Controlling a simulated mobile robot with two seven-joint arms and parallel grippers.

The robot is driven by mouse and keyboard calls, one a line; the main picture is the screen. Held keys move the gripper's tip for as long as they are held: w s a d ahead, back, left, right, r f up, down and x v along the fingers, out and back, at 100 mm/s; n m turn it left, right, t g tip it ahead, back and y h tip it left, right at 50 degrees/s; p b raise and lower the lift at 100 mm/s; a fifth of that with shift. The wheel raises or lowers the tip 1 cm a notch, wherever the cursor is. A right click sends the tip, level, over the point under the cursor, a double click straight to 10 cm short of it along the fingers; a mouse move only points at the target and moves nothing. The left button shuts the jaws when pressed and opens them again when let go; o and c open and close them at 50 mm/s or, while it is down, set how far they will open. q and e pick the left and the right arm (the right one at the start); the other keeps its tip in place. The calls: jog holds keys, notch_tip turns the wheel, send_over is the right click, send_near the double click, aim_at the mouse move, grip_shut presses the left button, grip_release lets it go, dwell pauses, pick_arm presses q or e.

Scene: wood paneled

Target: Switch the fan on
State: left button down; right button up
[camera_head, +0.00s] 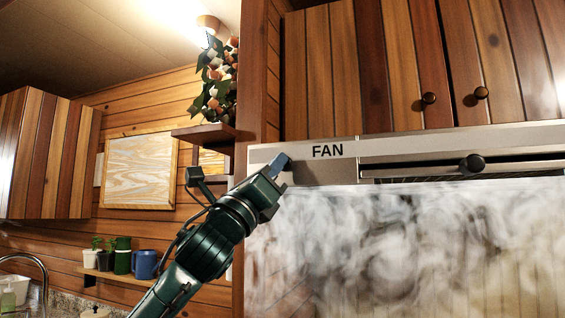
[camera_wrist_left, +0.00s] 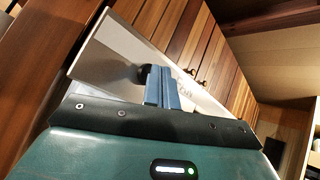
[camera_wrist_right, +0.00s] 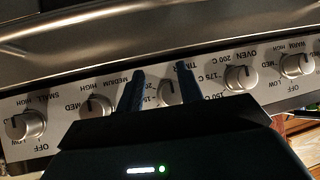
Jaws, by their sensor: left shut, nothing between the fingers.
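The fan panel (camera_head: 330,172) is a pale metal strip marked FAN along the range hood. My left gripper (camera_head: 282,163) is shut and empty, its fingertips at the left end of the panel beside the label. In the left wrist view its closed fingers (camera_wrist_left: 162,88) overlap a dark round knob (camera_wrist_left: 142,73) on the pale panel; whether they touch it I cannot tell. That spot is hidden behind the fingers in the head view. My right gripper (camera_wrist_right: 160,88) shows only in the right wrist view, open in front of the stove's control panel (camera_wrist_right: 70,122).
Another dark knob (camera_head: 472,163) sits further right on the hood. Grey smoke (camera_head: 400,245) fills the space below. Wooden cabinets (camera_head: 360,70) are above, and a small shelf (camera_head: 205,133) with a plant is to the left. A stove knob (camera_wrist_right: 168,92) lies between my right fingers in view.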

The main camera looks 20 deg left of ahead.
pick_arm(q)
jog(key=shift+w, duration=0.2)
dwell(0.3)
jog(key=shift+s, duration=0.1)
jog(key=shift+s+d, duration=0.1)
jog(key=shift+s, duration=0.7)
jog(key=shift+s, duration=0.1)
jog(key=s, duration=0.5)
jog(key=shift+s+d+p, duration=0.15)
jog(key=shift+s+p, duration=0.15)
jog(key=shift+s, duration=0.1)
